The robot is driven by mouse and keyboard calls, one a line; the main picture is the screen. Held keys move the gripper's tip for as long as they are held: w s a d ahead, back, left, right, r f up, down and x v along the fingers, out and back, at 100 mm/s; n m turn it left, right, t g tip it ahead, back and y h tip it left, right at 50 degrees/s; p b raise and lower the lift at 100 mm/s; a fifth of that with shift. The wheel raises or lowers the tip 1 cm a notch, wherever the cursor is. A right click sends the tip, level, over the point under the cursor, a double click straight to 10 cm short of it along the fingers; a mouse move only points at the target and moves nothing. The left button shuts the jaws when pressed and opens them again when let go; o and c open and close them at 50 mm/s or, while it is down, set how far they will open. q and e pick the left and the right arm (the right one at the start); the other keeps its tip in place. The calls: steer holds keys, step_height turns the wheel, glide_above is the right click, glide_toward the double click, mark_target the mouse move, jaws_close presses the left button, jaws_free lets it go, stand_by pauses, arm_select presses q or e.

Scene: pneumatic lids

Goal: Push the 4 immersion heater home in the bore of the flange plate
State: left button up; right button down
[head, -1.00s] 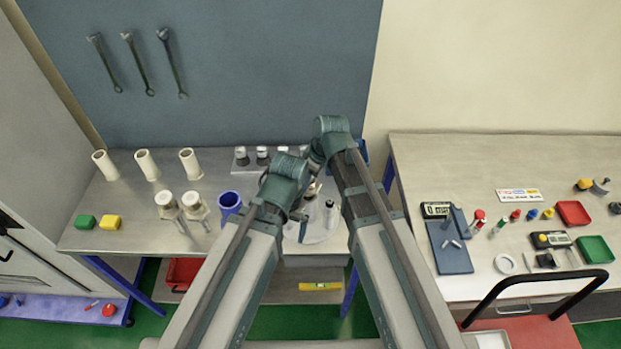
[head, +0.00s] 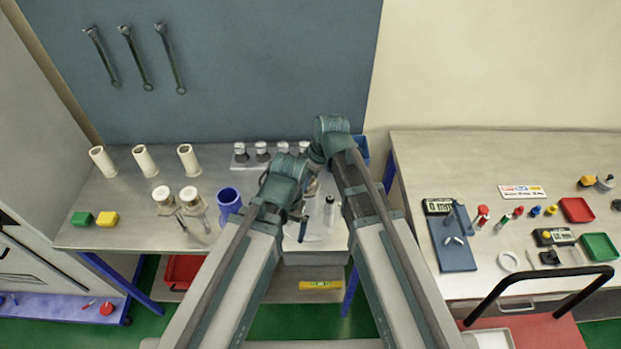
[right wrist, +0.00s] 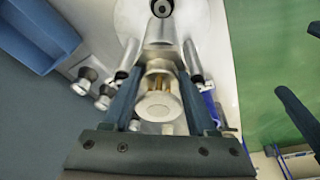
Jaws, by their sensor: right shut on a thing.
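In the right wrist view my right gripper (right wrist: 160,100) is shut on the immersion heater (right wrist: 158,106), whose round pale head lies between the fingers, with brass-coloured rods behind it. A pale round plate (right wrist: 182,14), which looks like the flange plate, lies beyond it with a dark round opening at the top edge. Metal cylinders stand either side of the heater. Whether the heater is seated in a bore is hidden. In the head view the pale plate (head: 318,232) shows between my arms. My left gripper (head: 302,222) is beside it, its jaws too small to read.
Several silver-capped parts stand in a row (head: 262,152) behind my arms. White tubes (head: 145,161), two white-capped parts (head: 190,197) and a blue cup (head: 229,202) stand to the left. The right bench (head: 500,160) holds trays and small parts.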

steer(key=shift+f+b, duration=0.65)
steer(key=shift+f, duration=0.1)
steer(key=shift+c, duration=0.6)
jaws_free()
steer(key=shift+r, duration=0.15)
steer(key=shift+p+v, duration=3.4)
steer(key=shift+v, duration=0.05)
steer(key=shift+r, duration=0.1)
steer(key=p+v, duration=1.1)
steer(key=shift+s+r+p, duration=0.15)
steer(key=shift+r+p, duration=0.15)
steer(key=shift+r, duration=0.05)
steer(key=shift+d+f, duration=0.15)
steer(key=b+x, duration=1.1)
steer(key=shift+f+b, duration=0.3)
steer(key=shift+f, duration=0.1)
